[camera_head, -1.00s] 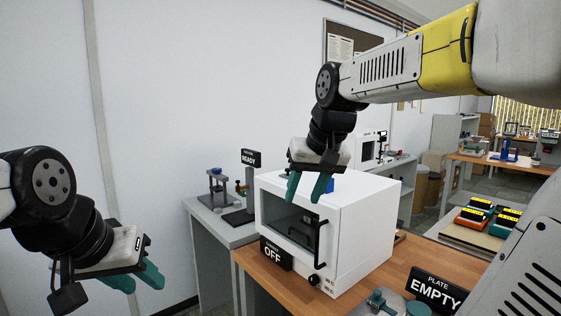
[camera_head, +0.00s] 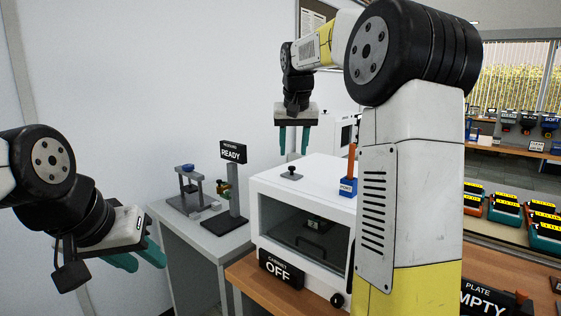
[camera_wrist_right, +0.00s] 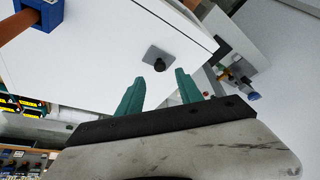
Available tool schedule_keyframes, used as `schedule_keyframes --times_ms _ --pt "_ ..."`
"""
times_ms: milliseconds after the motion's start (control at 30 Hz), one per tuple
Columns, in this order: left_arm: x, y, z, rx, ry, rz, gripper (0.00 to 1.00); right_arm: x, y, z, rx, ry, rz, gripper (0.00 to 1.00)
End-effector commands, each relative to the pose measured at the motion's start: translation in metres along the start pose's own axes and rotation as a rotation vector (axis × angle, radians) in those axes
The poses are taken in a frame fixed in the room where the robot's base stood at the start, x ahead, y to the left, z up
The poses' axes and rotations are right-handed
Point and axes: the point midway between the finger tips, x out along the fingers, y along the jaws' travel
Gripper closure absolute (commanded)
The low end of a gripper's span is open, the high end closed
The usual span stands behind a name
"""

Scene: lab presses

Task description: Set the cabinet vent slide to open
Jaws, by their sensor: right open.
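The white cabinet (camera_head: 268,178) stands on the wooden bench, its glass front facing me. On its top is a small black knob on a grey plate (camera_head: 291,174), which looks like the vent slide; it also shows in the right wrist view (camera_wrist_right: 158,58). My right gripper (camera_head: 294,150) is open and empty, fingers pointing down above the cabinet top. In the right wrist view its fingertips (camera_wrist_right: 159,77) lie close to either side of the knob in the picture; contact cannot be told. My left gripper (camera_head: 150,264) is open and empty at the left, away from the cabinet.
A blue block with an orange handle (camera_head: 349,187) stands on the cabinet top, partly behind my right arm. A sign reading OFF (camera_head: 280,268) stands at the cabinet's front. A READY sign (camera_head: 233,152) and small presses stand on the grey table at left.

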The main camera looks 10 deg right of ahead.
Motion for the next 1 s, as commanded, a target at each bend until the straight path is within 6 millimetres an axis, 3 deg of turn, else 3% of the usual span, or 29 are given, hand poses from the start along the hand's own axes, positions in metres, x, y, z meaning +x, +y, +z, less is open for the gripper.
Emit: schedule_keyframes --times_ms 300,667,700,900,1000 --pt "0.000 0.000 0.000 0.000 0.000 0.000 0.64 0.047 0.000 0.001 0.000 -0.002 0.000 0.57" --pt "0.000 0.000 0.000 0.000 -0.001 0.000 0.64 0.056 0.000 0.001 0.000 0.000 0.000 0.57" --pt "0.000 0.000 0.000 0.000 -0.001 0.000 0.64 0.056 0.000 0.001 0.000 0.000 -0.001 0.59" --pt "0.000 0.000 0.000 0.000 -0.001 0.000 0.64 0.056 0.000 0.001 0.000 0.000 -0.001 0.98" --pt "0.000 0.000 0.000 0.000 0.000 0.000 0.64 0.056 0.000 0.000 0.000 0.000 -0.001 1.00"
